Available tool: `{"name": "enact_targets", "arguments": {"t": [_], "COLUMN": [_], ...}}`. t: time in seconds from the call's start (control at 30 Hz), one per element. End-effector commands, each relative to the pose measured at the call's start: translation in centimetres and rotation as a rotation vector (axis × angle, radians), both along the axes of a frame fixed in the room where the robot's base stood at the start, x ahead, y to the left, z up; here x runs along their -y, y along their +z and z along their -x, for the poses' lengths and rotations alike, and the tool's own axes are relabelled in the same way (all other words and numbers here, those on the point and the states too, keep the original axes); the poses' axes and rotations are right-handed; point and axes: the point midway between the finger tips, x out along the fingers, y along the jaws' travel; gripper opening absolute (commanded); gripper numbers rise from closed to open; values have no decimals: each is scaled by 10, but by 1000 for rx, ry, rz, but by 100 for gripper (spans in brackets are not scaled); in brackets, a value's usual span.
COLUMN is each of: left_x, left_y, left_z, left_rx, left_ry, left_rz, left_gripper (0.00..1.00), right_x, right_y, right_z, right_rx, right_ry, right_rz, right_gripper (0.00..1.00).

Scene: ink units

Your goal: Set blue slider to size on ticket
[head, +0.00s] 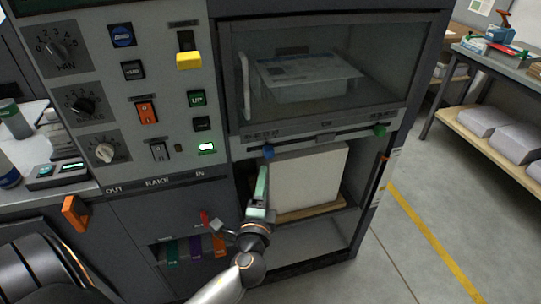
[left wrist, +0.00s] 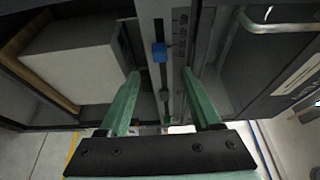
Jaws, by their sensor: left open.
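The blue slider (head: 268,152) sits at the left end of a dark horizontal rail under the glass window of the grey machine. A green slider (head: 380,131) sits near the right end of the same rail. My left gripper (head: 262,170) is open, just below the blue slider in the head view. In the left wrist view the blue slider (left wrist: 160,52) shows beyond the gap between the fingertips (left wrist: 161,75), apart from both fingers. I cannot make out a size ticket. My right gripper is not in view.
A glass window (head: 310,75) with a handle is above the rail. Below it an open bay holds a white block (head: 308,175) on a wooden board. A control panel with knobs (head: 60,47) and a yellow lever (head: 188,60) is at left. Clear floor (head: 400,260) lies at right.

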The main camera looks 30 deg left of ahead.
Motion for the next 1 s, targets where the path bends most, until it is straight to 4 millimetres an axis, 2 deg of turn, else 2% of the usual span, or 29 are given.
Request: {"name": "enact_targets", "arguments": {"t": [0.3, 0.5, 0.67, 0.93, 1.0], "left_x": [-30, -43, -47, -47, -47], "left_y": [2, 1, 0, 0, 0], "left_z": [-60, -83, -91, -92, -92], "left_rx": [2, 1, -1, 0, 0], "left_ry": [0, 0, -1, -1, -1], "left_rz": [-1, 0, 0, 1, 1], "left_gripper": [65, 65, 65, 65, 59], "right_x": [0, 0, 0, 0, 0], "right_y": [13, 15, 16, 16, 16], "right_z": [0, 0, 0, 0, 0], "right_rx": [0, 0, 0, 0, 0], "right_ry": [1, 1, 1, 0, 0], "right_rz": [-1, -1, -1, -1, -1], "right_gripper": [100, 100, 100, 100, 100]}}
